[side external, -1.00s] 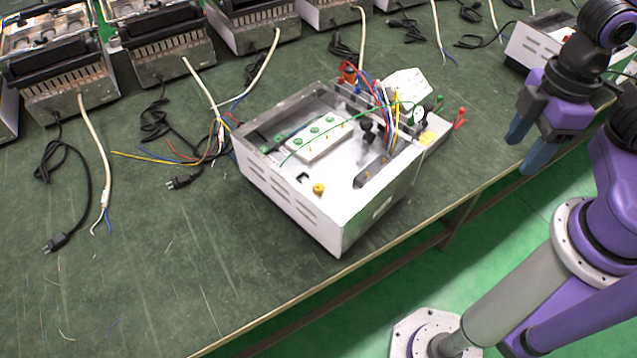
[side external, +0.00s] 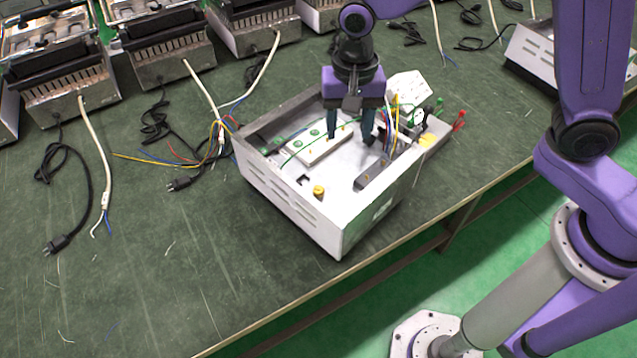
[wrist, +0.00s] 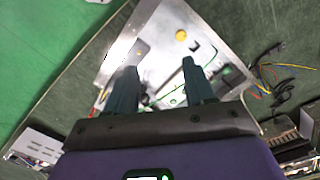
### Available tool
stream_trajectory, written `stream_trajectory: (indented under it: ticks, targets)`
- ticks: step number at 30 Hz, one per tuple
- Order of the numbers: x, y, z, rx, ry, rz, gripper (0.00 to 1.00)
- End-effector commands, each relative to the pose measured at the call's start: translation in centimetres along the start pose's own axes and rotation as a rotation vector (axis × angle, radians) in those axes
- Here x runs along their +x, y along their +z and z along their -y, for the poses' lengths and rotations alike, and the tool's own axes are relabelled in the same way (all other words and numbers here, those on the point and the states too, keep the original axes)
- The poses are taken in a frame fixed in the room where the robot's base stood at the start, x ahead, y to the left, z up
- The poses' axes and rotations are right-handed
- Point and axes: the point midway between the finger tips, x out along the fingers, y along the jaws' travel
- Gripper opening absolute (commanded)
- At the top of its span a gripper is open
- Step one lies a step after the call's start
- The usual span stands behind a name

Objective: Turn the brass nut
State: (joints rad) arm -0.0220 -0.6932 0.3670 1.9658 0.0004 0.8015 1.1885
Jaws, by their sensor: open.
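The brass nut (side external: 318,191) is a small yellow knob on the white floor of the open metal housing (side external: 296,199), near its front corner. In the wrist view the brass nut (wrist: 181,35) shows beyond my fingertips, near the top. My gripper (side external: 347,137) is over the back half of the housing, pointing down, its two fingers apart with nothing seen between them. It is behind the nut and apart from it. In the wrist view my gripper (wrist: 158,72) also shows spread fingers. My gripper hides part of the wires and the fittings behind it.
A white plate with green-ringed terminals (side external: 322,143) lies inside the housing. Coloured wires (side external: 391,118) rise at its back right. Several grill units line the back of the green table (side external: 150,270), with loose cables (side external: 185,182) at left. The table in front is clear.

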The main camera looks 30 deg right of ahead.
Motion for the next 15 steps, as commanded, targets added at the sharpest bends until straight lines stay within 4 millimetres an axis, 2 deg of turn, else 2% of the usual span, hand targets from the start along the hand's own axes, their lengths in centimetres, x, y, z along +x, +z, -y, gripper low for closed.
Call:
stream_trajectory:
  ticks: [1,6,10,15]
  targets:
    - [0.7,-0.6,1.1,0.074,0.004,0.001,0.54]
    - [2.7,-2.3,3.6,0.313,0.007,0.001,0.54]
    - [3.7,-3.2,4.6,0.436,0.007,0.001,0.54]
    - [4.4,-3.7,5.0,0.503,0.008,0.001,0.54]
